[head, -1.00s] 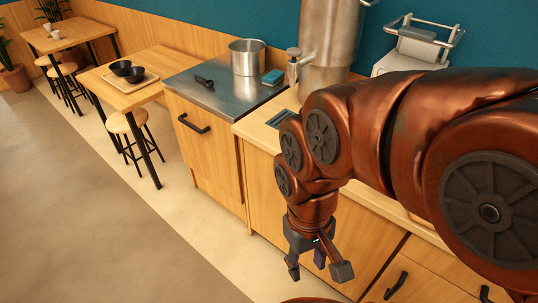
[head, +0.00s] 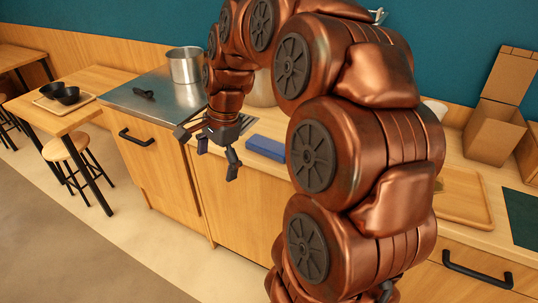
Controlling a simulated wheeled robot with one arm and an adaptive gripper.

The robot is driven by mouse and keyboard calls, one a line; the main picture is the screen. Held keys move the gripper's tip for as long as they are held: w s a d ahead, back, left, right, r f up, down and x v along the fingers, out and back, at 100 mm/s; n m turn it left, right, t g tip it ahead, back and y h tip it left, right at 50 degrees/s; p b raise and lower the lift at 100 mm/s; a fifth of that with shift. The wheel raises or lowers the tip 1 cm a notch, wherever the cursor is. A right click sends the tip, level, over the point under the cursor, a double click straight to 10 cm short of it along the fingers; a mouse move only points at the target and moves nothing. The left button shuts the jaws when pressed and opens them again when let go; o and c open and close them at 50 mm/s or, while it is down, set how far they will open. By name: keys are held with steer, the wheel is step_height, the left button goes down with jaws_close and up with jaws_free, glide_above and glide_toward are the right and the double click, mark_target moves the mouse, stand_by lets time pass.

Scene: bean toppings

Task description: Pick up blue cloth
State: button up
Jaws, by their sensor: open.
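A flat blue block-like thing, which looks like the folded blue cloth (head: 266,147), lies on the wooden counter near its front edge. My gripper (head: 211,150) is to the left of it, with its fingers spread, pointing down and empty. The gripper hangs in front of the counter's edge in the picture and appears apart from the cloth. I cannot tell how far it is from the counter in depth. My arm covers much of the counter behind and to the right of the cloth.
A steel pot (head: 186,65) and a small black thing (head: 143,93) stand on the metal top at left. At right are a wooden tray (head: 462,217), a cardboard box (head: 490,135) and a dark green mat (head: 522,217). A table (head: 88,82) with black bowls stands far left.

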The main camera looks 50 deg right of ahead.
steer(key=w+d+f+m+t+b, duration=0.1)
steer(key=w+d+f+m, duration=0.1)
steer(key=w+d+m, duration=0.3)
steer(key=d+f+m+t+b, duration=0.1)
steer(key=d+m+b, duration=0.15)
steer(key=d, duration=0.55)
steer(key=m+h+b, duration=0.1)
steer(key=m, duration=0.7)
glide_toward(269, 143)
steer(key=shift+a+f+t, duration=0.1)
steer(key=shift+f+t, duration=0.1)
steer(key=shift+f, duration=0.4)
steer(key=shift+a+f+t, duration=0.15)
steer(key=shift+f+t, duration=0.05)
steer(key=shift+f, duration=0.4)
steer(key=shift+w+d+f, duration=0.1)
steer(key=shift+d+f, duration=0.05)
steer(key=shift+f, duration=0.05)
steer(key=shift+p+x, duration=0.45)
steer(key=shift+x, duration=3.25)
steer(key=shift+c, duration=0.4)
steer(key=c, duration=1.1)
steer(key=shift+r, duration=0.1)
